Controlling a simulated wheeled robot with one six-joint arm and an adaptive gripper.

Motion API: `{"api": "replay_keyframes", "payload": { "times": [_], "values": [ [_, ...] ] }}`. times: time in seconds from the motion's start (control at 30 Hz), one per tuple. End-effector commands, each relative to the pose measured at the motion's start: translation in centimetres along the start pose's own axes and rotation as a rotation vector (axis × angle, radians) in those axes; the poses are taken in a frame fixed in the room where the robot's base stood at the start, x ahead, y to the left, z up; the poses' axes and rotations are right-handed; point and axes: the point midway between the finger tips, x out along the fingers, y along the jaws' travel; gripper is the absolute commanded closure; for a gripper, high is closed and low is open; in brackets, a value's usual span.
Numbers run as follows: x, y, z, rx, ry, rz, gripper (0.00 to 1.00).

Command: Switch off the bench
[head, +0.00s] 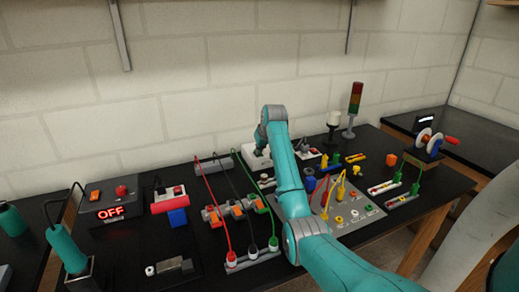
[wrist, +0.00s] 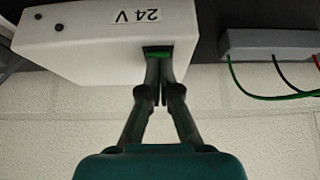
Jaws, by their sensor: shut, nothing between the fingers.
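A white box labelled 24 V (wrist: 95,45) fills the upper left of the wrist view. It has a green rocker or button (wrist: 158,52) in a dark recess on its edge. My gripper (wrist: 158,70) is shut and empty, its tips right at that green part and partly hiding it. I cannot tell whether they press it. In the head view the white box (head: 250,158) is at the wall, partly behind my gripper (head: 262,147). A dark box with a red lit OFF sign (head: 110,211) stands at the left, with a red button (head: 121,191) on top.
A grey terminal block (wrist: 270,42) with green and red cables is beside the white box. A cable panel (head: 350,228) and a signal tower (head: 353,105) are to the right.

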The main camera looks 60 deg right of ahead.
Motion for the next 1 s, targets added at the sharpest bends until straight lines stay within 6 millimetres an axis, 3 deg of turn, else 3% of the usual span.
{"api": "replay_keyframes", "payload": {
  "times": [0.8, 1.0],
  "values": [
    [0.1, 0.0, -1.6, 0.0, 0.001, 0.0, 1.0],
    [-0.9, -0.5, -2.6, -0.002, 0.003, -0.001, 1.0]
  ]
}}
